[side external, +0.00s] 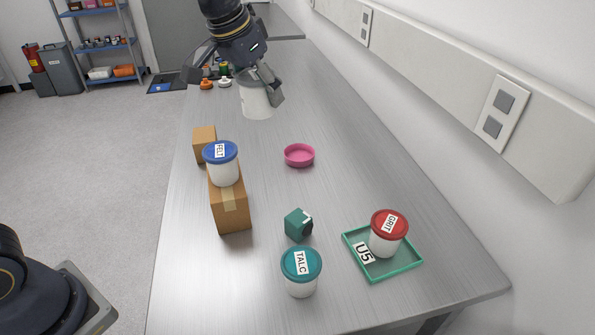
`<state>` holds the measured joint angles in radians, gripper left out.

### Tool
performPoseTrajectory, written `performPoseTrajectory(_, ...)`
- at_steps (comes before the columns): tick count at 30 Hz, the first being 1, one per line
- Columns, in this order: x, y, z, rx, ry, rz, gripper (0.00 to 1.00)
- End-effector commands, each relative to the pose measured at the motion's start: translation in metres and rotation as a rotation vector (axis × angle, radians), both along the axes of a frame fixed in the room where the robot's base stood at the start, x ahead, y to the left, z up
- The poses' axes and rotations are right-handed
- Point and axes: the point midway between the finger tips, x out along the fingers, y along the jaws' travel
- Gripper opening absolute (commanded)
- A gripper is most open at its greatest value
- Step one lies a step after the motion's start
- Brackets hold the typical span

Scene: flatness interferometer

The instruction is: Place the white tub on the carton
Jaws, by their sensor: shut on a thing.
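My gripper (250,90) is shut on a white tub (257,103) and holds it upright, seemingly above the steel bench, beyond the other tubs. The tub's top is partly hidden by the fingers. A brown taped carton (232,213) stands nearer the camera at the bench's left side. A tub with a blue lid marked FELT (221,165) sits on this carton. A second, smaller brown carton (204,138) stands just behind it, partly hidden by the FELT tub. My gripper is beyond both cartons and to their right.
A pink dish (299,155), a teal block (298,224) and a teal-lidded TALC tub (300,275) stand on the bench (350,190). A green U5 tray (405,268) holds a red-lidded tub (387,235). A wall runs along the right.

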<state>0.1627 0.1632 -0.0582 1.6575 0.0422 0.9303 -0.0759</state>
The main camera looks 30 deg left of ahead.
Motion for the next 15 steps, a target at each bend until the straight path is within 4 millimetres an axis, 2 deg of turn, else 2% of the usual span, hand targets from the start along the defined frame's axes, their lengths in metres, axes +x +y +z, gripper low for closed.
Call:
performPoseTrajectory(7, -0.006, 0.094, 0.001, 0.002, -0.001, 0.222, 0.33)
performPoseTrajectory(12, -0.026, 0.170, 0.001, -0.001, -0.003, 0.417, 0.33)
performPoseTrajectory(15, -0.039, 0.201, 0.000, -0.003, -0.002, 0.500, 0.33)
